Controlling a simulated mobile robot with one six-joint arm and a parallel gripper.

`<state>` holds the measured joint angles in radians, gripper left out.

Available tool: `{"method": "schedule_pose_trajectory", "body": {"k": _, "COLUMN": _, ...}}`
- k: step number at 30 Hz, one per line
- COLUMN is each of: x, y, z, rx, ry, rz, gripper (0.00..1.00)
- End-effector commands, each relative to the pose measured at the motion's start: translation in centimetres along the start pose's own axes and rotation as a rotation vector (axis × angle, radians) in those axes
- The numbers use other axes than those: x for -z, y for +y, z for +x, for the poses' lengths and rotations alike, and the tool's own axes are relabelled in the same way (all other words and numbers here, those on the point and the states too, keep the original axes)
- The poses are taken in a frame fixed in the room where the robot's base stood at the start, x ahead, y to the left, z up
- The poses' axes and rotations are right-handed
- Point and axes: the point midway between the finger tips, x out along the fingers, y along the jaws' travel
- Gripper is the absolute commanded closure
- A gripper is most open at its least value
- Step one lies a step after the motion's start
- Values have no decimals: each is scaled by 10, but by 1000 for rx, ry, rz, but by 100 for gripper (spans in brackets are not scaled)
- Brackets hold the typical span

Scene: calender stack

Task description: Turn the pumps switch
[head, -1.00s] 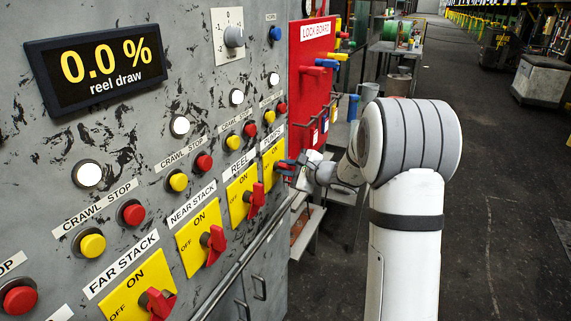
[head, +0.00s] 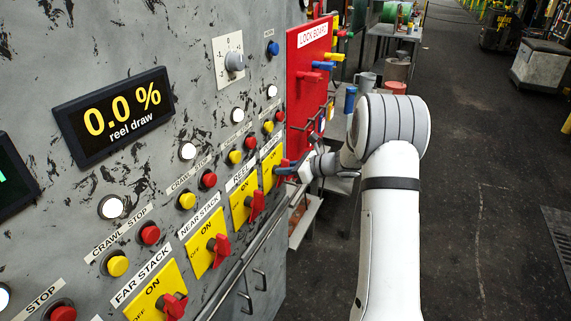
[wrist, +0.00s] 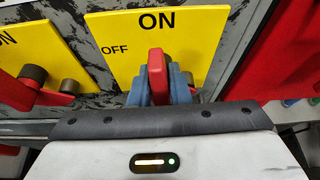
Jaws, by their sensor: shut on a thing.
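The pumps switch is the far-right yellow plate (head: 270,170) in the row on the grey panel, its label partly hidden. In the wrist view its plate (wrist: 203,50) reads ON at the top and OFF at the left. Its red handle (wrist: 157,72) stands upright in that view, below the ON lettering. My gripper (wrist: 160,88) has its blue fingers on both sides of the handle and is shut on it. In the head view my gripper (head: 287,167) is small at the panel, and the handle is mostly hidden by it.
The reel switch (head: 254,206) sits just left, with the near stack switch (head: 220,248) and far stack switch (head: 172,304) beyond. A rail (head: 243,262) runs below the switches. The red lock board (head: 307,85) with hanging locks is close on the right. Open floor lies right.

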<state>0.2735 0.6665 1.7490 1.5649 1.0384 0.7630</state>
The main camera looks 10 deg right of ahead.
Motion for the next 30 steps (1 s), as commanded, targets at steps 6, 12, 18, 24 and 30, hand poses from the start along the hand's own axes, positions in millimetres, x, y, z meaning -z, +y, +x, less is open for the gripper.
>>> {"method": "schedule_pose_trajectory", "body": {"k": 6, "x": 0, "y": -1, "z": 0, "rx": -16, "ry": 0, "rz": 41, "gripper": 100}}
{"method": "schedule_pose_trajectory", "body": {"k": 12, "x": 1, "y": -2, "z": 0, "rx": -19, "ry": 0, "rz": 50, "gripper": 100}}
{"method": "schedule_pose_trajectory", "body": {"k": 18, "x": 1, "y": -2, "z": 0, "rx": -18, "ry": 0, "rz": 49, "gripper": 100}}
{"method": "schedule_pose_trajectory", "body": {"k": 24, "x": 0, "y": -2, "z": 0, "rx": -18, "ry": 0, "rz": 48, "gripper": 71}}
{"method": "schedule_pose_trajectory", "body": {"k": 30, "x": 0, "y": -1, "z": 1, "rx": -20, "ry": -1, "rz": 47, "gripper": 62}}
